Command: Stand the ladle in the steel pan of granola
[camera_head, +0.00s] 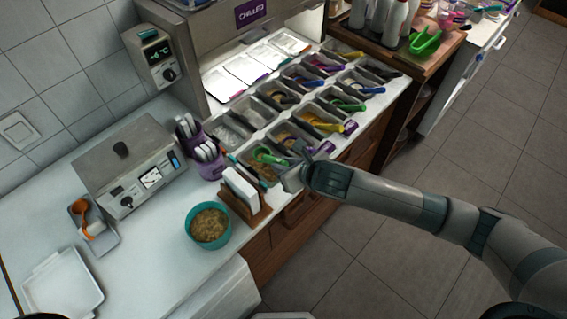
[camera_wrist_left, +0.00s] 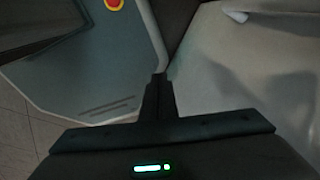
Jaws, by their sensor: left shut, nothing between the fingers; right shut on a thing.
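A green ladle (camera_head: 267,157) shows over a steel pan of brown granola-like topping (camera_head: 263,174) at the near end of the pan rows. Its handle points right, to my right gripper (camera_head: 292,170). My right gripper is shut on the ladle, though the grip itself is small and partly hidden by the hand. The ladle looks tilted rather than upright. I cannot tell whether its bowl touches the granola. My left gripper (camera_wrist_left: 160,88) is shut and empty in the left wrist view, away from the pans.
A white-card holder (camera_head: 243,190) stands just in front of the pan. A teal bowl of granola (camera_head: 208,226) sits left of it. Several other pans with coloured scoops run to the upper right. A steel appliance (camera_head: 125,165) stands at left.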

